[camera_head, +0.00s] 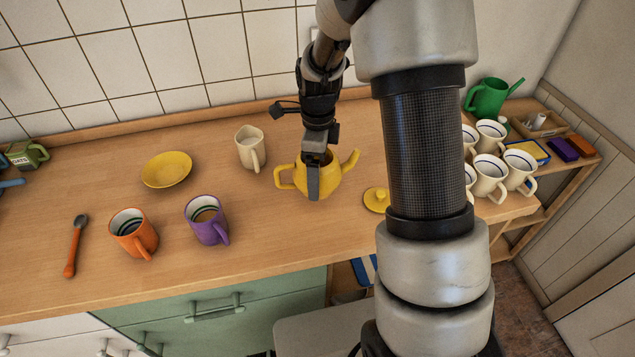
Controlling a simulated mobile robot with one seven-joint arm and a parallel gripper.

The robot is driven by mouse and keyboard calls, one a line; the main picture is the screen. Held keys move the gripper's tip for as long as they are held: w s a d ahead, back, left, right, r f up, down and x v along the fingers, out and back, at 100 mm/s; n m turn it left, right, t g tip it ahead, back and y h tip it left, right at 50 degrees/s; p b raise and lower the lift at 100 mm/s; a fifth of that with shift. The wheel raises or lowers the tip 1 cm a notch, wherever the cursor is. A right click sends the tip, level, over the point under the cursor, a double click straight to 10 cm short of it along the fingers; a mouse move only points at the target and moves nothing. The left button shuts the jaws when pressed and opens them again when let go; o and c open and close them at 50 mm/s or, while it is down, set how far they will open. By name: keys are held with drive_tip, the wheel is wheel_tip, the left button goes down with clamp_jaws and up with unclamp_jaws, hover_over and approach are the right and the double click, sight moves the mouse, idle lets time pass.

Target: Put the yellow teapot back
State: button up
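The yellow teapot (328,183) stands upright on the wooden counter, with its handle to the left and its spout to the right. Its lid (377,200) lies apart on the counter to the right of the pot. My gripper (314,185) points down at the teapot and overlaps its front and opening in the head view. One dark finger shows in front of the pot's body; the other finger is hidden. I cannot tell whether the fingers touch or grip the pot.
A cream jug (249,148) stands close left of the teapot. A yellow bowl (166,169), an orange mug (134,233), a purple mug (206,219) and a spoon (75,245) are further left. Several white mugs (489,176) and a green watering can (489,98) are at right.

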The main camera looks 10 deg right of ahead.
drive_tip(key=shift+f, duration=1.9)
drive_tip(key=shift+f, duration=0.1)
drive_tip(key=shift+f, duration=0.15)
drive_tip(key=o, duration=1.6)
